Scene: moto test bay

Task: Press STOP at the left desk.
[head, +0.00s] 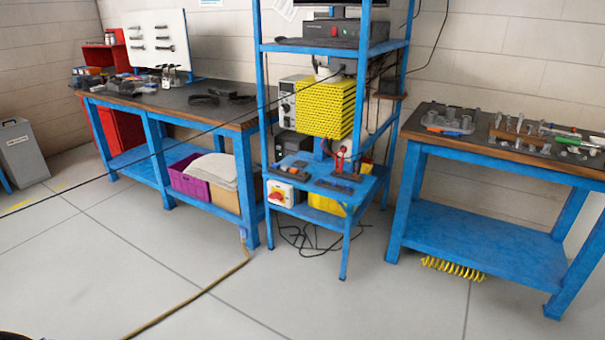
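No button with a readable STOP label shows. A white box with a red and yellow switch (279,194) is fixed low on the front of the blue test stand (345,205) in the middle of the head view. A black box with a small red light or button (334,31) sits on the stand's upper shelf. The left bench (190,103), with blue legs and a dark top, stands left of the stand. I cannot make out a STOP button on it. Neither of my grippers is in view.
The right bench (490,225) holds metal parts and tools. A hose (190,298) lies across the floor and a thin dark cable crosses the view. Black cables (310,240) hang under the stand. A grey bin (22,152) stands far left. The front floor is mostly clear.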

